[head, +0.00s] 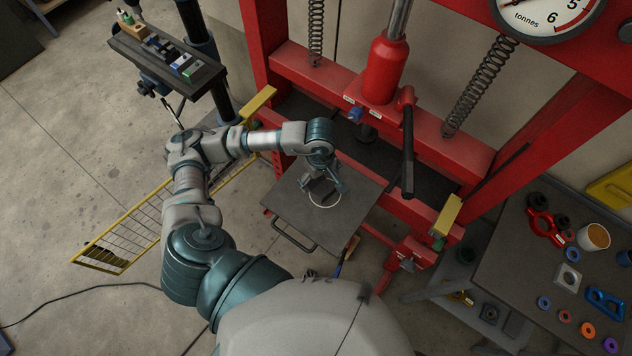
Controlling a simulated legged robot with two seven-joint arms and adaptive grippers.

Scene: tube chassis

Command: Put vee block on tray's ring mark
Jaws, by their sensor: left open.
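The tray (350,221) is a dark square plate with a handle at its front, standing before the red press. A pale ring mark (326,206) is drawn on it. A dark grey block, apparently the vee block (321,189), is at the ring's upper part, directly below my left gripper (321,183). The gripper is open, with its fingers around or just above the block. The far part of the ring is hidden by the block and gripper. I cannot tell whether the block rests flat on the tray. My right gripper is out of view.
The red press frame (430,151) rises behind the tray, with a hanging black lever (407,150). A yellow mesh guard (122,234) stands at left. A dark shelf (168,62) with small parts is at upper left. A bench (500,240) with rings and parts is at right.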

